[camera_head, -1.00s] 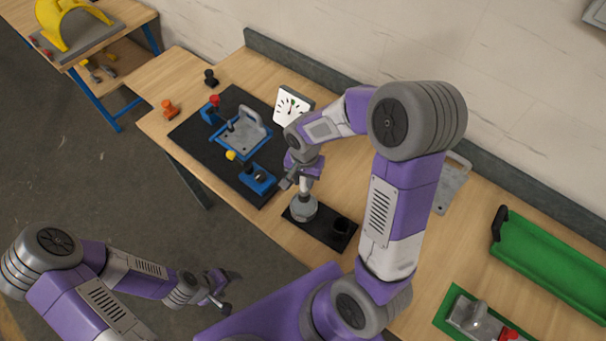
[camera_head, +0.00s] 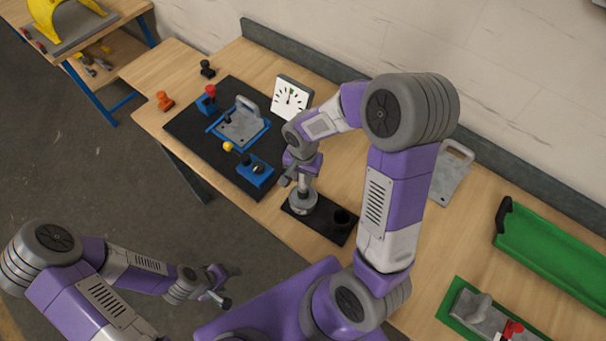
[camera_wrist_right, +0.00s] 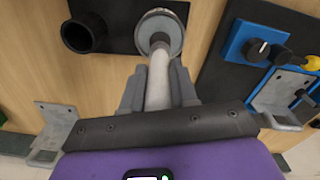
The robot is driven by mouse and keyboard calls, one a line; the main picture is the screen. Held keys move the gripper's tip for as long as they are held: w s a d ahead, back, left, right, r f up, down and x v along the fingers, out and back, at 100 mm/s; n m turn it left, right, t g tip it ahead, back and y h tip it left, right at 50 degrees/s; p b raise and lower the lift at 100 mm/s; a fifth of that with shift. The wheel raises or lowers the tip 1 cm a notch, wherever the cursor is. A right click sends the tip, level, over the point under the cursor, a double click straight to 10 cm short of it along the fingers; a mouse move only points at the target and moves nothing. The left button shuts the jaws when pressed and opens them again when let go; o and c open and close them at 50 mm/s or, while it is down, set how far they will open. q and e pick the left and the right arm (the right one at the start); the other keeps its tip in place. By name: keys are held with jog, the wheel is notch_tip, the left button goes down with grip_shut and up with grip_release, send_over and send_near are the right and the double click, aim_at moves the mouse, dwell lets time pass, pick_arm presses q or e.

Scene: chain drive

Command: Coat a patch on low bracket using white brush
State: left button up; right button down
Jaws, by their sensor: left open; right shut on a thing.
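My right gripper (camera_head: 299,174) is shut on the white brush (camera_head: 304,184), held upright by its handle. In the right wrist view the pale brush handle (camera_wrist_right: 158,85) runs between the fingers to a round grey pot (camera_wrist_right: 160,32). The brush's lower end is at the pot (camera_head: 302,203); its bristles are hidden. A grey bracket with a handle (camera_head: 241,126) sits in a blue fixture on the black mat. Another grey bracket (camera_head: 449,175) is at the back right, behind my right arm. I cannot tell which is the low one. My left gripper (camera_head: 226,286) is open and empty, beyond the table's front edge.
A black cup (camera_head: 342,219) stands beside the pot on a black tray (camera_head: 318,222). A green tray (camera_head: 550,255) lies at the right.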

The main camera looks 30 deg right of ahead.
jog(key=shift+f+b, duration=0.55)
dwell(0.4)
jog(key=shift+s, duration=0.1)
dwell(1.4)
jog(key=shift+r+p, duration=2.35)
jog(key=shift+r, duration=1.2)
